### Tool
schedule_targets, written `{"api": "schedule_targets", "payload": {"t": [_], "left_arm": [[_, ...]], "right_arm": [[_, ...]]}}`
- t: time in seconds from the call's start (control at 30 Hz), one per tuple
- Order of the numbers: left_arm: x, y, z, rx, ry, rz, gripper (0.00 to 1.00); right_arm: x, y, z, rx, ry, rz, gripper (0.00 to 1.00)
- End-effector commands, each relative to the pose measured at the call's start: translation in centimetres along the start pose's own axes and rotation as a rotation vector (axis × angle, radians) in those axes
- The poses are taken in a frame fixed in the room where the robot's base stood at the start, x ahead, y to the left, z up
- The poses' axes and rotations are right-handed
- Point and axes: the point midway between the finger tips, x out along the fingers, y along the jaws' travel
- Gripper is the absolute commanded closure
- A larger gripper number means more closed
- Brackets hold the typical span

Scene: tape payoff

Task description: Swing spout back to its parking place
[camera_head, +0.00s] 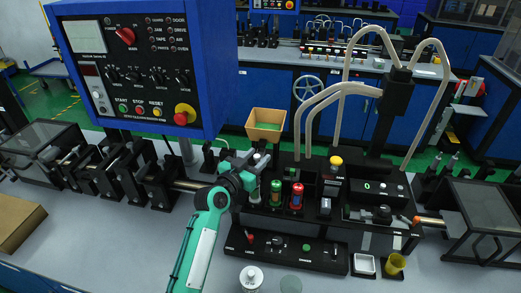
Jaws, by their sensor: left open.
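My left gripper (257,166) is at the end of the teal arm at the left end of the black bench fixture (262,216). Tall beige bent tubes (338,88) rise from the fixture to the right of my gripper, around a dark column (387,112). An orange-tipped metal arm (427,221) lies at the fixture's right end. I cannot tell for sure which of these is the spout, and no parking place is clearly marked. My right gripper is out of view.
A blue control box (210,60) hangs at upper left. Green-capped (275,193) and red (297,196) cylinders stand just right of my gripper. A tan bin (265,124) is behind. A white jar (251,279) and yellow cup (395,263) stand in front.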

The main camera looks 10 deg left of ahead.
Motion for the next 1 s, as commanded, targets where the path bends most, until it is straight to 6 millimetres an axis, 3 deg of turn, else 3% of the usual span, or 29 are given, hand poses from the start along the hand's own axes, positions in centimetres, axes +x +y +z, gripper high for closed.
{"api": "schedule_targets", "payload": {"t": [0.2, 0.57, 0.77, 1.0], "left_arm": [[2.0, 0.0, -0.1, 0.000, 0.000, -0.001, 0.60], [2.4, 0.0, 0.0, 0.000, 0.000, 0.000, 0.60], [2.4, 0.0, 0.1, 0.000, 0.000, 0.000, 0.99], [2.4, -0.1, 0.1, 0.001, -0.001, 0.002, 1.00]], "right_arm": [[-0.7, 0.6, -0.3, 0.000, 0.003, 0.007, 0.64], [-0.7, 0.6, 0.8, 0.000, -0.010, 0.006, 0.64], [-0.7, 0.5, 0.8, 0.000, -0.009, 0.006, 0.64], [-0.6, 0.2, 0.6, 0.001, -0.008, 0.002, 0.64]]}}
